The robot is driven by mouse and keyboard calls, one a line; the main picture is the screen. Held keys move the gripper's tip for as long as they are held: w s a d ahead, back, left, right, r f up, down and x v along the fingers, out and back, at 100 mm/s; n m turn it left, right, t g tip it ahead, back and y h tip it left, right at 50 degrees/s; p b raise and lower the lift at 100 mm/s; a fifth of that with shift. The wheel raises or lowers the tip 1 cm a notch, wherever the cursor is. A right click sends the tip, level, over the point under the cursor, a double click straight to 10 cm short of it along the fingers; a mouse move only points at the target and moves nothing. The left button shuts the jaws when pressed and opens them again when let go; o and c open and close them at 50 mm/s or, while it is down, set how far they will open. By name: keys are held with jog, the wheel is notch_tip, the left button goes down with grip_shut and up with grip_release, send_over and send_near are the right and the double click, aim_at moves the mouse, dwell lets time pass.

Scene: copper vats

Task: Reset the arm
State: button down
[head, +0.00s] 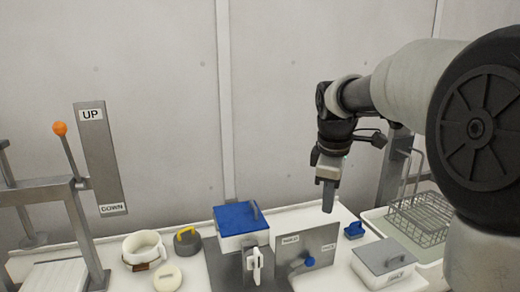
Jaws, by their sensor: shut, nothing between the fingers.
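My gripper (328,195) hangs from my arm right of the picture's middle, fingers pointing down. It is shut with nothing between the fingers. It is in the air above the white table (307,214), apart from the things there. My arm comes in from the right side and hides part of the wall and the right end of the scene.
Below stand a blue-lidded box (238,217), a metal plate with a blue knob (308,250), and a grey-lidded container (386,256). A wire basket (424,217) is at right. At left are a white pot (145,252) and an orange-knobbed lever (68,148) beside an UP/DOWN panel (99,160).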

jog(key=s+a+m+t, duration=0.1)
jog(key=s+m, duration=0.5)
jog(key=s, duration=0.6)
jog(key=s+a+f+m+t, duration=0.1)
jog(key=s+m+t, duration=0.1)
jog(key=s+m, duration=0.5)
jog(key=s, duration=0.5)
jog(key=shift+s+f+y, duration=0.15)
jog(key=shift+f+y, duration=0.15)
jog(key=shift+y, duration=0.1)
jog(key=c, duration=2.5)
grip_release()
